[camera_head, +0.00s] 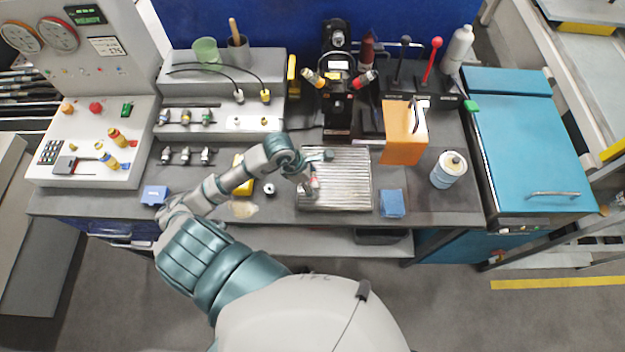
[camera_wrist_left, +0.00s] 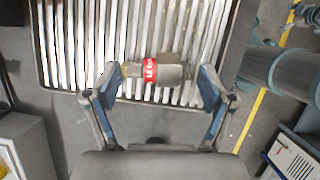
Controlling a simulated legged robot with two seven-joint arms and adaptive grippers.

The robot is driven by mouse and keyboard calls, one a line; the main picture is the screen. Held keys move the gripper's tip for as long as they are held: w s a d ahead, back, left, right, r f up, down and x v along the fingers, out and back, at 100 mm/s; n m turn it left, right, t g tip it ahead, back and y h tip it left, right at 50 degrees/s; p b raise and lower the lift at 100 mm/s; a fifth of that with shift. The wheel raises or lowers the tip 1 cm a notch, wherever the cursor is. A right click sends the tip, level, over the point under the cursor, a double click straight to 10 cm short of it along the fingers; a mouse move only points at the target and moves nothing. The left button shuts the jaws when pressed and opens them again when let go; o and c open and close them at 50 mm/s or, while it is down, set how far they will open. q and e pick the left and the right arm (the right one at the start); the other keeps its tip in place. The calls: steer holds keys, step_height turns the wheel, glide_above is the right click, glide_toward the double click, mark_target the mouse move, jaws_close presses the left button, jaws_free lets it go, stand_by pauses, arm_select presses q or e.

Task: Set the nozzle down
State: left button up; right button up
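The nozzle (camera_wrist_left: 158,72) is a small metal cylinder with a red lettered band. It lies crosswise over the ribbed metal tray (camera_wrist_left: 75,50) in the left wrist view. My left gripper (camera_wrist_left: 158,82) is open, with one blue-grey finger beyond each end of the nozzle and small gaps showing. In the head view my left gripper (camera_head: 310,188) is low over the left part of the ribbed tray (camera_head: 350,185), and the nozzle is mostly hidden there. Whether the nozzle rests fully on the ribs is hard to tell. My right gripper is not in view.
Fittings sit on a grey stepped rack (camera_head: 222,75) at back left.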

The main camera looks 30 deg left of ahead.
arm_select(q)
steer(key=shift+o, duration=0.5)
steer(key=shift+a, duration=0.7)
steer(key=shift+v, duration=1.1)
steer(key=v, duration=1)
steer(key=shift+d, duration=0.15)
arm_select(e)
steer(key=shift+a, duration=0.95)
